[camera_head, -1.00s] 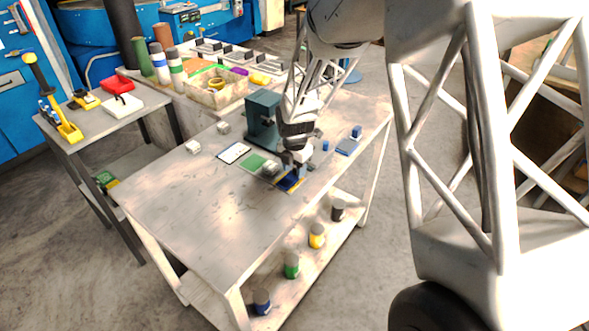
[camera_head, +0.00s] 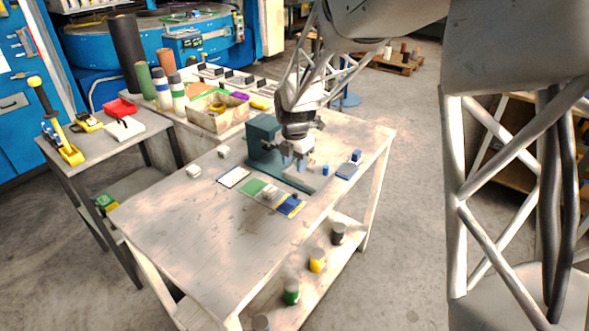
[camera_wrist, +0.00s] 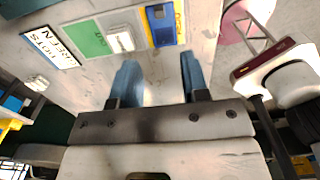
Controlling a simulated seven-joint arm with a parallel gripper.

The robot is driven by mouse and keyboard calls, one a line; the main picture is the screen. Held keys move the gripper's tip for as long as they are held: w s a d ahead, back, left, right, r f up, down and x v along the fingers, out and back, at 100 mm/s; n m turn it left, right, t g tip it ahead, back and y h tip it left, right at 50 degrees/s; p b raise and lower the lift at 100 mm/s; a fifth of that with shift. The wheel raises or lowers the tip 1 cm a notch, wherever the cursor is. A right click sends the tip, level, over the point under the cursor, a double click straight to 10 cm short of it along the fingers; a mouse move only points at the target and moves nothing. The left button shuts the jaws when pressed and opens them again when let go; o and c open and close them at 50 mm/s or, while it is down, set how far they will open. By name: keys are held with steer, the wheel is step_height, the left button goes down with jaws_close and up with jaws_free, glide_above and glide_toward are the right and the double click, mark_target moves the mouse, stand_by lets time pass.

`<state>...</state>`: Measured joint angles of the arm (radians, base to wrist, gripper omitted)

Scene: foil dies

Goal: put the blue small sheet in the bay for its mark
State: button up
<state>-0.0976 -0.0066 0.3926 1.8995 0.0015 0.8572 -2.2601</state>
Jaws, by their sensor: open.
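The blue small sheet (camera_head: 290,207) lies flat on the near part of the table, with yellow showing along its edge. In the wrist view the blue sheet (camera_wrist: 163,27) carries a small grey knob and a pale patch, and yellow borders its right side. A green panel (camera_head: 252,187) lies to its left, with a pale block (camera_wrist: 120,38) between them in the wrist view. My gripper (camera_wrist: 158,80) is open and empty, above the table and apart from the sheet.
A teal press (camera_head: 264,138) stands behind the panels, close to my gripper. A blue block (camera_head: 356,156) and a small blue piece (camera_head: 325,170) stand to the right. Pale blocks (camera_head: 193,171) sit at the left. The table's front left is clear.

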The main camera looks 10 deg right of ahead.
steer(key=shift+r, duration=0.1)
stand_by(0.7)
steer(key=s+d+r+m+t, duration=0.1)
steer(key=s+d+r+m, duration=0.1)
steer(key=s+r+m, duration=0.65)
steer(key=s+d+r+m, duration=0.3)
steer(key=s+m, duration=0.3)
steer(key=s, duration=0.5)
steer(key=s+d+r+m+t, duration=0.1)
steer(key=s+d+m, duration=0.1)
steer(key=s+m, duration=1)
steer(key=s, duration=0.6)
steer(key=shift+r+m+t, duration=0.25)
steer(key=shift+m+t, duration=0.05)
steer(key=shift+m, duration=0.05)
